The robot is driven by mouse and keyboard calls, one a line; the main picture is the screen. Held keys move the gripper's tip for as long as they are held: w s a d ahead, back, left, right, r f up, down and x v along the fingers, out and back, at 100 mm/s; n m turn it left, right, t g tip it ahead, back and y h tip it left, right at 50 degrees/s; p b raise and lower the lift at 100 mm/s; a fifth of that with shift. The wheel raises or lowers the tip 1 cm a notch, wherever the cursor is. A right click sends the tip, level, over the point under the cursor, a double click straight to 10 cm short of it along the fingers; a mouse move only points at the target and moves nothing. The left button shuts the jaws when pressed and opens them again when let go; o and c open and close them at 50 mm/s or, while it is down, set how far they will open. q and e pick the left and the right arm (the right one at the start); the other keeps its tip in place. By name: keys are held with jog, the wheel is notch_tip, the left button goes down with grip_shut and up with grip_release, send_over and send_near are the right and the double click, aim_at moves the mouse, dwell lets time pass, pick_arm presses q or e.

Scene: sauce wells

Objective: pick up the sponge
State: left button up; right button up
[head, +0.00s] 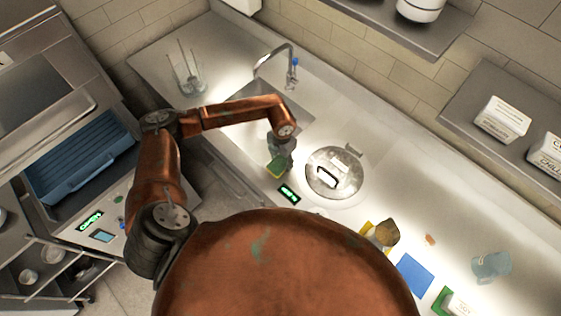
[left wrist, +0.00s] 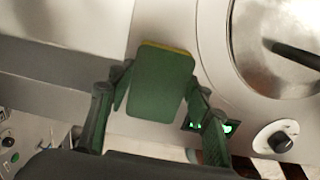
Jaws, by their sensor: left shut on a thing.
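The sponge (left wrist: 160,82) is a green block with a thin yellow layer along its far edge. In the left wrist view it stands between the two dark fingers of my left gripper (left wrist: 155,112), which is shut on it. In the head view the sponge (head: 277,166) shows small and green below my left gripper (head: 278,160), at the counter's front part between the sink and the round lid. I cannot tell whether the sponge touches the counter. My right gripper is not in view.
A round metal lid (head: 334,173) with a black handle sits right of the gripper, by a lit green display (head: 289,193). The sink (head: 270,108) and faucet (head: 274,58) lie behind. A blue sheet (head: 414,274) and a light-blue container (head: 491,265) are at the right.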

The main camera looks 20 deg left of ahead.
aim_at(281, 171)
pick_arm(q)
jog(key=shift+r, duration=0.3)
notch_tip(281, 171, up, 2)
jog(key=shift+r+b, duration=0.1)
jog(key=shift+b, duration=0.55)
jog(key=s+r, duration=0.1)
jog(key=s+d+r, duration=0.1)
jog(key=r, duration=0.1)
jog(key=s+r+b, duration=0.1)
jog(key=s+r, duration=0.1)
jog(key=shift+d, duration=0.35)
jog(key=s+d+r+b, duration=0.1)
jog(key=s+d+r, duration=0.2)
jog(key=s, duration=0.6)
notch_tip(281, 171, up, 2)
jog(key=shift+d+b, duration=0.3)
jog(key=shift+b, duration=0.05)
jog(key=shift+o, duration=1)
jog(key=c, duration=0.5)
jog(key=shift+w, duration=0.1)
